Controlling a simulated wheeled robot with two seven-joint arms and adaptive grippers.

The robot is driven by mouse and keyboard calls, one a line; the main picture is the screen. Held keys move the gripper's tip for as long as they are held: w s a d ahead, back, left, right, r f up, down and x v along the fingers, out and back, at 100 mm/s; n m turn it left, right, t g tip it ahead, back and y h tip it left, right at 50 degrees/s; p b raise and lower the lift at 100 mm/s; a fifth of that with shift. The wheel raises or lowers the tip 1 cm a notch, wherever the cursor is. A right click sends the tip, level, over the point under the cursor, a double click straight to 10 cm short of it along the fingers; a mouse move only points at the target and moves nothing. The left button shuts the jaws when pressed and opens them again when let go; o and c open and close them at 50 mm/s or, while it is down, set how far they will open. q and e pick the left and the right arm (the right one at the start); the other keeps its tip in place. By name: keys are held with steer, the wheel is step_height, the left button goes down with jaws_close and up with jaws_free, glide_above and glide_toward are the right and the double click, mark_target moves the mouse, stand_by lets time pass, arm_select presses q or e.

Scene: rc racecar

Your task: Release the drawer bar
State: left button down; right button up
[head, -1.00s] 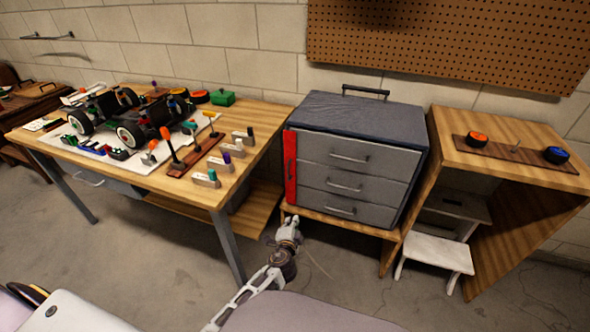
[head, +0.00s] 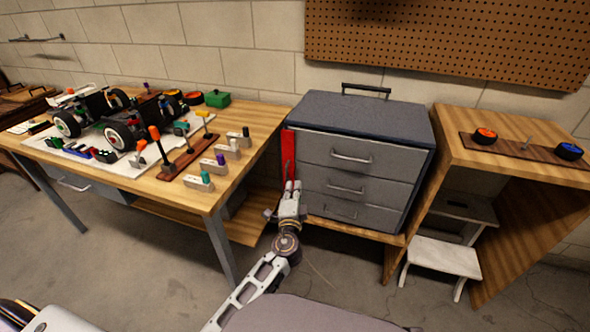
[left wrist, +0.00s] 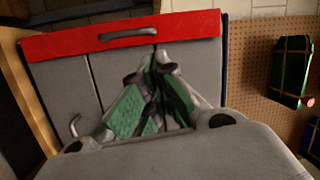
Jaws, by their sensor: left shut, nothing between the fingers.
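The red drawer bar (head: 288,157) stands upright along the left edge of the grey drawer cabinet (head: 365,137). In the left wrist view the red bar (left wrist: 190,27) runs across the top, with a dark handle (left wrist: 128,35) on it. My left gripper (head: 292,186) is in front of the lower part of the bar and hides some of it. Its green-padded fingers (left wrist: 152,75) are shut and empty, with their tips just short of the bar in the wrist picture. I cannot tell whether they touch anything. My right gripper is not in view.
A wooden workbench (head: 262,112) with an RC car (head: 110,115) and tools stands at the left. A wooden shelf unit (head: 455,140) and a white step stool (head: 443,256) stand at the right. Open floor lies in front of the cabinet.

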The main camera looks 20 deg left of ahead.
arm_select(q)
steer(key=shift+w, duration=0.15)
glide_above(287, 177)
steer(key=d, duration=0.4)
steer(key=shift+s+a+r+b, duration=0.25)
steer(key=shift+s+b, duration=0.2)
steer(key=shift+w, duration=0.25)
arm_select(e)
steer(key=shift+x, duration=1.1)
arm_select(q)
steer(key=shift+a, duration=0.1)
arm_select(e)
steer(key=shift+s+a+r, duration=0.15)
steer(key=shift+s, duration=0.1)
arm_select(q)
steer(key=shift+s+a+h, duration=0.1)
steer(key=shift+h, duration=0.2)
steer(key=shift+s+m, duration=0.1)
steer(key=shift+m, duration=0.2)
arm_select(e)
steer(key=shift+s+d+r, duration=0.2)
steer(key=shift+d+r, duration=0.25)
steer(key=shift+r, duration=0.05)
